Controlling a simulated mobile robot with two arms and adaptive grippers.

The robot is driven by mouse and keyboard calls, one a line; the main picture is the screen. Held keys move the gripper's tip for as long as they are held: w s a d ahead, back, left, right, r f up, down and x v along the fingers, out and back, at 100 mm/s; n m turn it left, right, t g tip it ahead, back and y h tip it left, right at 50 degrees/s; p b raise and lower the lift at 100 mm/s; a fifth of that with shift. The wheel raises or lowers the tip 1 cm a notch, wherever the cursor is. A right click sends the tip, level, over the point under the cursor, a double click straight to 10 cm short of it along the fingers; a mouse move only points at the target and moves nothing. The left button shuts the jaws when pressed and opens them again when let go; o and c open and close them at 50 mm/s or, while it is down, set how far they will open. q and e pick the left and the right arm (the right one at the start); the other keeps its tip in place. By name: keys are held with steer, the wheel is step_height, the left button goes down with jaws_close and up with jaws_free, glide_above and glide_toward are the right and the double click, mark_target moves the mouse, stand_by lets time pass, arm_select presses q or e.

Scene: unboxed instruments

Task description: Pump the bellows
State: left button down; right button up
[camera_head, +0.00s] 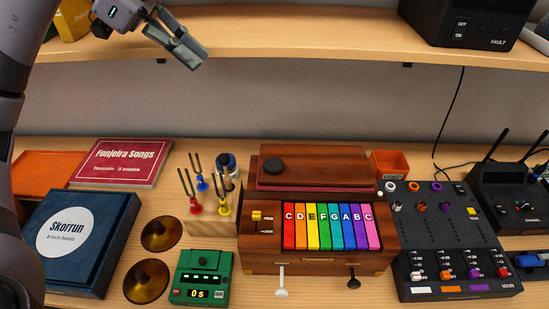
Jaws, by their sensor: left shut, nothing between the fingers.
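A wooden keyboard instrument (312,259) stands in the middle of the table, with rainbow keys (330,226) lettered C to C on its top. Behind the keys is a reddish-brown wooden block that looks like the bellows (333,163), with a round black knob (273,166) on its left part. A white lever and a black lever stick out at the instrument's front. My left gripper (189,52) is shut and empty, high at the upper left in front of the shelf, well above and left of the instrument. My right gripper is not in view.
Tuning forks in a wooden block (208,228), two brass cymbals and a green timer box (203,278) stand left of the instrument. A mixer panel (447,240) stands close on its right. A shelf (300,42) overhangs the back. Books lie at the left.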

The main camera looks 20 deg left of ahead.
arm_select(q)
steer(key=f+b, duration=0.2)
steer(key=f, duration=0.1)
steer(key=f+b, duration=0.1)
steer(key=shift+w+f, duration=0.15)
steer(key=shift+w, duration=0.1)
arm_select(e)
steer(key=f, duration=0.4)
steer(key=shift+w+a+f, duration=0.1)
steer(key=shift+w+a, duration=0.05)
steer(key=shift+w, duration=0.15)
arm_select(q)
steer(key=p, duration=0.3)
glide_above(274, 166)
step_height(274, 166, down, 14)
steer(key=shift+s+d+f, duration=0.15)
steer(key=shift+f, duration=0.1)
step_height(274, 166, down, 3)
steer(key=shift+r, duration=0.2)
steer(key=shift+a+f+p, duration=0.2)
steer(key=shift+f+p, duration=0.15)
steer(key=shift+f, duration=0.4)
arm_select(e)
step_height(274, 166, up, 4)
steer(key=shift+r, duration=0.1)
